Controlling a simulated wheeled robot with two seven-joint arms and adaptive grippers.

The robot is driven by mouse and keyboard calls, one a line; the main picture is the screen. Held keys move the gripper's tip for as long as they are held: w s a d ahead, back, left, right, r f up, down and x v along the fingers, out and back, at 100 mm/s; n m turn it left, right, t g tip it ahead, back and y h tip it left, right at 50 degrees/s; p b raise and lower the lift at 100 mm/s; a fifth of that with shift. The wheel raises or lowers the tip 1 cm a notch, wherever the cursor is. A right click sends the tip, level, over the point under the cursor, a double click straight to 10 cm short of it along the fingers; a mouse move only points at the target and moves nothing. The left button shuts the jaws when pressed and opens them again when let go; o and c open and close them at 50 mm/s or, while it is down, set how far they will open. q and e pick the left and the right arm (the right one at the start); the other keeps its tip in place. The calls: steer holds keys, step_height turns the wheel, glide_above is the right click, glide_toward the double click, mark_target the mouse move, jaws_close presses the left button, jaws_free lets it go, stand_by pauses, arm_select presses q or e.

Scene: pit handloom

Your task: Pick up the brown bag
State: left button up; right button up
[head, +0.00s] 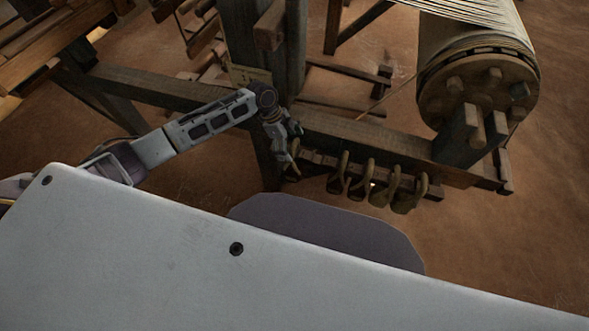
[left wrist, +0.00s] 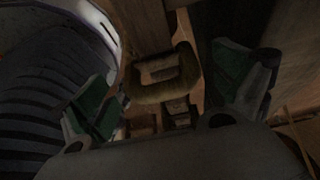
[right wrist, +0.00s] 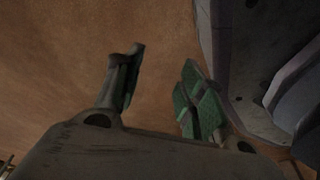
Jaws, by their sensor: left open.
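Several olive-brown looped things hang in a row from the wooden peg rail; the rightmost (head: 408,198) is the bulkiest, and I cannot tell which is the brown bag. My left gripper (head: 291,148) is at the left end of this row, above the rail. In the left wrist view a brown loop (left wrist: 160,93) shows between and beyond the two open green-padded fingers; I see no grip on it. My right gripper (right wrist: 160,95) is in the right wrist view only, open and empty over bare floor.
The loom's dark wooden beam (head: 350,132) runs just behind the row. A thick post (head: 262,40) stands behind my left gripper. A large warp roller (head: 480,75) is at the upper right. The brown earth floor (head: 500,235) is clear at the right.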

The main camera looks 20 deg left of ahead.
arm_select(q)
steer(key=shift+x, duration=1.65)
steer(key=shift+s, duration=0.1)
steer(key=c, duration=1.7)
steer(key=shift+c, duration=0.5)
steer(key=shift+r, duration=1.9)
steer(key=shift+a, duration=0.75)
steer(key=a, duration=1.6)
steer(key=shift+w+a, duration=0.3)
steer(key=shift+w, duration=0.1)
arm_select(e)
steer(key=shift+w+a+r, duration=0.1)
steer(key=shift+w+a, duration=0.05)
steer(key=shift+w, duration=0.05)
